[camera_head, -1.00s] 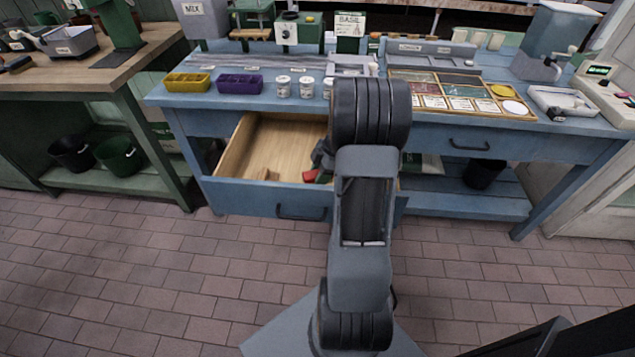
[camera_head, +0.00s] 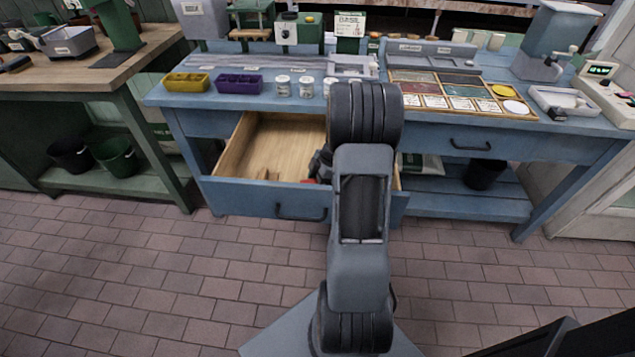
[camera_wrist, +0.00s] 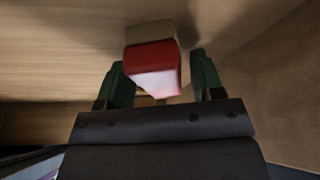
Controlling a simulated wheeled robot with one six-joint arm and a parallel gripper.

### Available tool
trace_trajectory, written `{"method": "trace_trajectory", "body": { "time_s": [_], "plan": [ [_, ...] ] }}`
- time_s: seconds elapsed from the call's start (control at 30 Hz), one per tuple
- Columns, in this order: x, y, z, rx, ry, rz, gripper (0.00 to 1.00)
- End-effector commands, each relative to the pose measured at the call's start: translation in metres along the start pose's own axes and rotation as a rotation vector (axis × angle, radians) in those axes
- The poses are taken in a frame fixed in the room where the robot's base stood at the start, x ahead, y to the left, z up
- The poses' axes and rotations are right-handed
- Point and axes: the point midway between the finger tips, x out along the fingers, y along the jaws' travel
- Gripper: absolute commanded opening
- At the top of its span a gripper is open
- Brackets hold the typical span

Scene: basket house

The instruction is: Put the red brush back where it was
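The red brush (camera_wrist: 152,62), a red block with a tan part (camera_wrist: 150,32) at its far end, is inside the pulled-out drawer (camera_head: 235,195). In the wrist view it lies between the two green fingers of my gripper (camera_wrist: 160,80). The fingers stand wider than the brush, with a clear gap on the right; the left finger is close to it or touching. In the head view only a sliver of red (camera_head: 309,181) shows behind the drawer front, and my arm hides most of the gripper. Whether the brush rests on the drawer floor is unclear.
A small wooden piece (camera_head: 264,173) is near the drawer front. The drawer's left part is bare. The blue workbench (camera_head: 420,120) above holds a yellow bin (camera_head: 187,82), a purple bin (camera_head: 239,84), white jars (camera_head: 283,86) and a sample tray (camera_head: 440,75).

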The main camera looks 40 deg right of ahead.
Motion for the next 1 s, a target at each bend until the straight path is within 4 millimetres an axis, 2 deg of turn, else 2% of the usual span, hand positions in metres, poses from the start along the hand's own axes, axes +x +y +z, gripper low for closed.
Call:
{"method": "trace_trajectory", "body": {
  "time_s": [0.37, 0.47, 0.8, 1.0],
  "plan": [
    [-0.005, 0.000, -0.002, 0.000, 0.000, 0.001, 0.66],
    [-0.018, 0.001, -0.001, 0.000, -0.002, 0.004, 0.66],
    [-0.084, 0.001, -0.001, 0.000, -0.001, 0.004, 0.66],
    [-0.110, 0.000, -0.001, 0.000, -0.001, 0.002, 0.66]
  ]
}}
